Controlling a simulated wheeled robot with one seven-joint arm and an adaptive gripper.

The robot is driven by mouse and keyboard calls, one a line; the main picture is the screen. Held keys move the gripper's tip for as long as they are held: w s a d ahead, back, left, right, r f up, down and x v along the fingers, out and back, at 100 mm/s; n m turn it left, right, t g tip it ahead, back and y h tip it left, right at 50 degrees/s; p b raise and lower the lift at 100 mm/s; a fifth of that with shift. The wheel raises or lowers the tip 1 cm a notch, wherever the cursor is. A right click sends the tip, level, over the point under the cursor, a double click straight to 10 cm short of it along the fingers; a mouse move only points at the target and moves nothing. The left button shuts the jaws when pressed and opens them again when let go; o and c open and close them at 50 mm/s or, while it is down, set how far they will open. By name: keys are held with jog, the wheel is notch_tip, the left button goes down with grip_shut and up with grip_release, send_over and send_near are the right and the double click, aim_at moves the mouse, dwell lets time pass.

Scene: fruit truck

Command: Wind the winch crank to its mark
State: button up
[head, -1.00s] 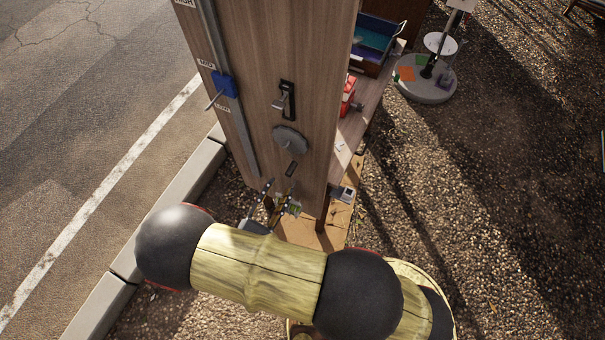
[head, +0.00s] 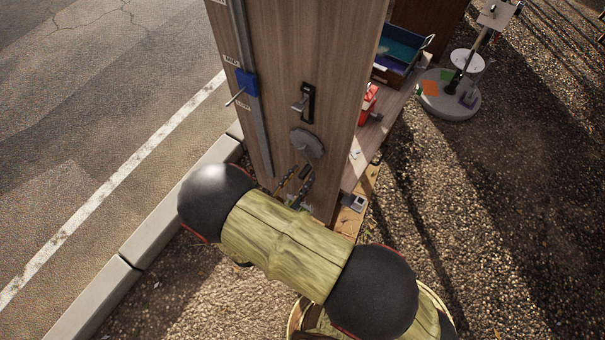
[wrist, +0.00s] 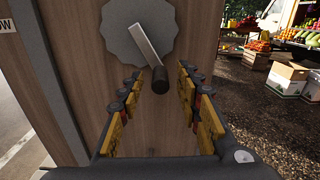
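The winch on the wooden panel is a grey scalloped disc (wrist: 128,22) with a pale crank arm (wrist: 146,45) and a dark knob (wrist: 160,80) at its lower end. In the wrist view the arm slants down to the right. In the head view the disc (head: 307,143) sits above my gripper (head: 293,180). I cannot make out a mark for the crank.
The wooden panel (head: 300,50) also carries a lever handle (head: 305,103) and a blue slider (head: 247,83) on a grey rail. White boxes (wrist: 287,78) and fruit crates stand at the right in the wrist view. A kerb (head: 160,225) runs at the left.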

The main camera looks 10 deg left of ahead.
jog(key=shift+w+d, duration=0.2)
jog(key=shift+w, duration=0.35)
jog(key=c, duration=0.4)
grip_shut()
